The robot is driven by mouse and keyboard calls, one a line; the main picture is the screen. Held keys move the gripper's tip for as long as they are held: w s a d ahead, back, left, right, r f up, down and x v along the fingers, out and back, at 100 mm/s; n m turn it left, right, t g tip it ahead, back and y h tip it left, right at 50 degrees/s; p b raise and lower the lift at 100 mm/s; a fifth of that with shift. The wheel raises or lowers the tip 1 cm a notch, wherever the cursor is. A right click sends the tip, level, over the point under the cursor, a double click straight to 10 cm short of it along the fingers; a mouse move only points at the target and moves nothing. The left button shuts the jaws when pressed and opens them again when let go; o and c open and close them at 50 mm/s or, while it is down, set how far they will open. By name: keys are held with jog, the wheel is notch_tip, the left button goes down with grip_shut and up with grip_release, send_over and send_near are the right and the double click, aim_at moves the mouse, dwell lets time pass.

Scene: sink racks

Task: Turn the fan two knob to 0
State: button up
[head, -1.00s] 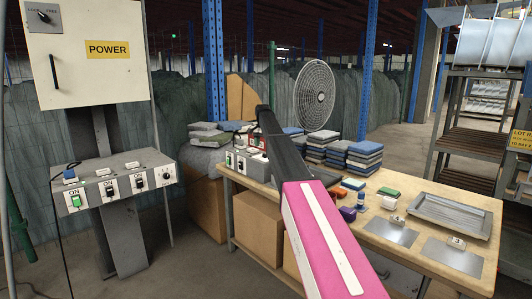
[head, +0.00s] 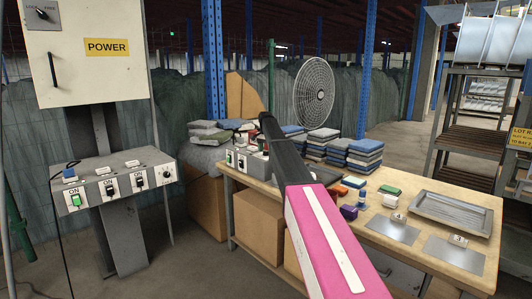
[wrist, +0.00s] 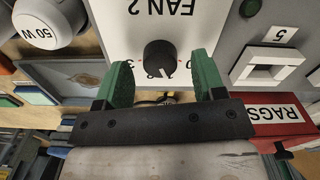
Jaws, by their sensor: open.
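The fan two knob (wrist: 160,57) is a round black knob on a white panel (wrist: 115,30) marked FAN 2 in the wrist view. Scale marks sit around it, with a 0 to its right; its exact setting is hard to read. My gripper (wrist: 163,80) has two green fingers spread wide, one on each side of the knob in the picture. I see a gap between each finger and the knob, and I cannot tell the depth between them. In the head view my arm hides the knob and the fingers are not clear.
A 50 W item (wrist: 50,22) and a red RAGS box (wrist: 275,123) flank the panel. In the head view, a mesh fan (head: 313,95) stands behind the workbench (head: 455,200), near stacks of folded cloth (head: 365,152). A POWER cabinet (head: 85,70) stands at left.

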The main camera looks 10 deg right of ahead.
jog(key=shift+f, duration=0.55)
jog(key=c, duration=0.9)
jog(key=shift+n, duration=0.3)
jog(key=n, duration=0.4)
jog(key=shift+n, duration=2.1)
